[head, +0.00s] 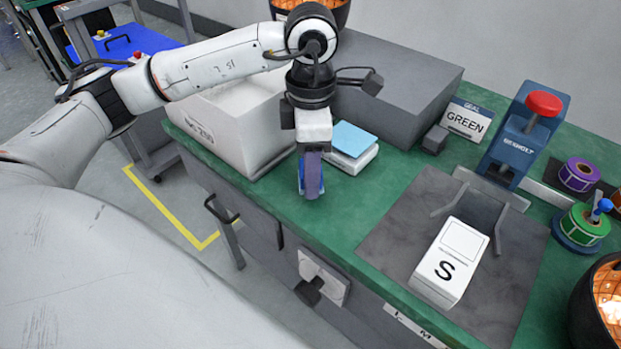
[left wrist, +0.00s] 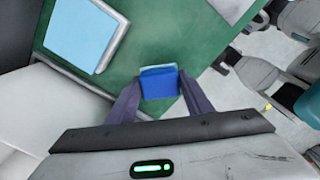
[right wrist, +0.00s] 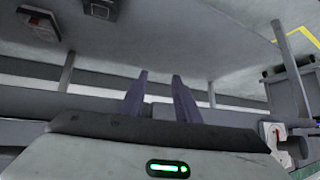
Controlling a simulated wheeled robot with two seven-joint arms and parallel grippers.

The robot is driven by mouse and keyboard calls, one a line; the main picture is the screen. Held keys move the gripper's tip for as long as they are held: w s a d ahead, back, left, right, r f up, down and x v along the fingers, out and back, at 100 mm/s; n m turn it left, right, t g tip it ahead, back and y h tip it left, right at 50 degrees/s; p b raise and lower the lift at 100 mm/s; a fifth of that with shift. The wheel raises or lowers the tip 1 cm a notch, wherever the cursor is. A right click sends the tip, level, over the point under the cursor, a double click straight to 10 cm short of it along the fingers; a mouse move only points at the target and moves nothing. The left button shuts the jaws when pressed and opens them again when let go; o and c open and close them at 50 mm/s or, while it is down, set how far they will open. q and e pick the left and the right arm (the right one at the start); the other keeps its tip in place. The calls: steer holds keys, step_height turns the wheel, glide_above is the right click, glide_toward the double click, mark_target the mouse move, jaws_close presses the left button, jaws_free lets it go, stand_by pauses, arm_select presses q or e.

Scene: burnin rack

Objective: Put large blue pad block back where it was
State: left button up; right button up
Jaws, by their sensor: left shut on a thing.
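The large blue pad block (left wrist: 158,84) is between the fingers of my left gripper (left wrist: 157,92), which is shut on it. In the head view my left gripper (head: 312,170) points down above the green table near its front edge. A finger covers most of the block there, and only its blue edges (head: 321,185) show. I cannot tell whether the block touches the table. A light-blue pad in a white tray (head: 352,149) lies just right of the gripper, apart from it. My right gripper (right wrist: 160,80) is empty, with a gap between its fingers, and is out of the head view.
A white open box (head: 235,125) stands left of the gripper, and a large grey box (head: 392,90) behind. A grey mat (head: 400,225) with a white box marked S (head: 450,265) lies right. A blue press (head: 525,130) and label rolls (head: 580,175) stand farther right.

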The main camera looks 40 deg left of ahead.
arm_select(q)
steer(key=shift+f, duration=1.6)
steer(key=o, duration=0.9)
steer(key=shift+o, duration=0.2)
steer(key=shift+r, duration=0.1)
step_height(320, 180, up, 12)
steer(key=shift+r+p, duration=0.1)
steer(key=shift+p, duration=0.35)
